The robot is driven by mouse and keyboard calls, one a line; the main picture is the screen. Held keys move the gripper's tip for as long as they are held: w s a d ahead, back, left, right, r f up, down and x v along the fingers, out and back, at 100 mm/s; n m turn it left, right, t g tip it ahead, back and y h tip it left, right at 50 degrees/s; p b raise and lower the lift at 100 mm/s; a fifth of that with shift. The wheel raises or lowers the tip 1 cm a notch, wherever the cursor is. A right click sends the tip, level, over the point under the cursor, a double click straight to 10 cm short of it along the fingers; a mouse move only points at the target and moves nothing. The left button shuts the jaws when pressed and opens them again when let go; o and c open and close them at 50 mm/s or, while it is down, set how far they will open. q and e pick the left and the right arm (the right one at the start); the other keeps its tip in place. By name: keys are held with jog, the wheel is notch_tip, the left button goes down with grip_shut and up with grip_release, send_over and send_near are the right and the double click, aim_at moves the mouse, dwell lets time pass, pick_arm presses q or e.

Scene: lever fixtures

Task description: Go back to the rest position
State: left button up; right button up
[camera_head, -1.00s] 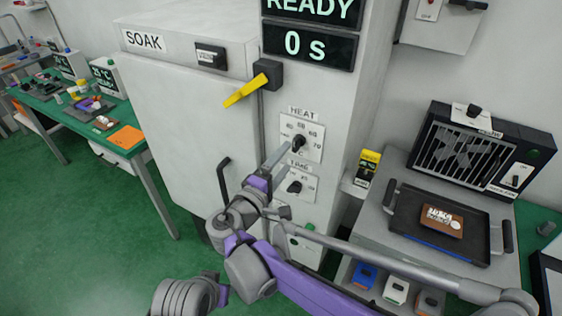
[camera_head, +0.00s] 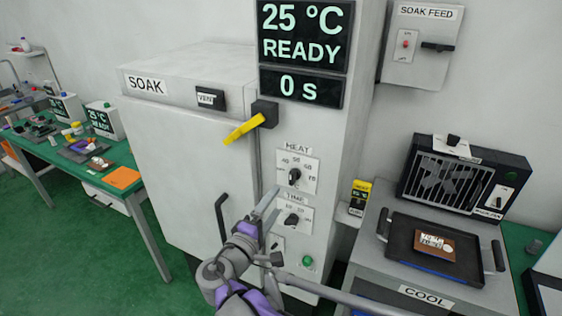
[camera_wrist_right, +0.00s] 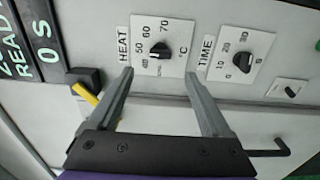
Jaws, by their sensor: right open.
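My right gripper (camera_head: 268,207) is open and empty in front of the SOAK cabinet's control panel. In the head view its fingers overlap the panel's left edge, beside the TIME dial (camera_head: 292,220) and below the HEAT dial (camera_head: 295,176). In the right wrist view the open gripper (camera_wrist_right: 160,80) has its two fingers wide apart, with the HEAT dial (camera_wrist_right: 160,50) and TIME dial (camera_wrist_right: 242,60) beyond them. Nothing is between the fingers. The gap to the panel is hard to judge. My left gripper is not in view.
The SOAK cabinet (camera_head: 180,150) has a yellow lever (camera_head: 243,128), a dark door handle (camera_head: 222,215) and a display (camera_head: 303,48) reading 25 °C READY. To the right, a black tray (camera_head: 405,255) holds a brown board (camera_head: 434,246) before a fan (camera_head: 463,175). Green floor is open at left.

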jog(key=s+d+f+m+g+y, duration=0.1)
jog(key=s+d+f+m+g, duration=0.3)
jog(key=d, duration=0.7)
jog(key=s+d+f+m+g, duration=0.2)
jog(key=s+d+f+g, duration=0.3)
jog(key=d, duration=0.6)
jog(key=s+f+m+g+y, duration=0.1)
jog(key=s+f+m+y, duration=0.2)
jog(key=s, duration=0.5)
jog(key=s+d+f+m+y, duration=0.1)
jog(key=s+f+m, duration=0.3)
jog(key=s, duration=0.4)
jog(key=shift+d+f+m+g+y, duration=0.3)
jog(key=shift+f+g+y, duration=0.15)
jog(key=shift+y, duration=0.45)
jog(key=shift+s, duration=0.1)
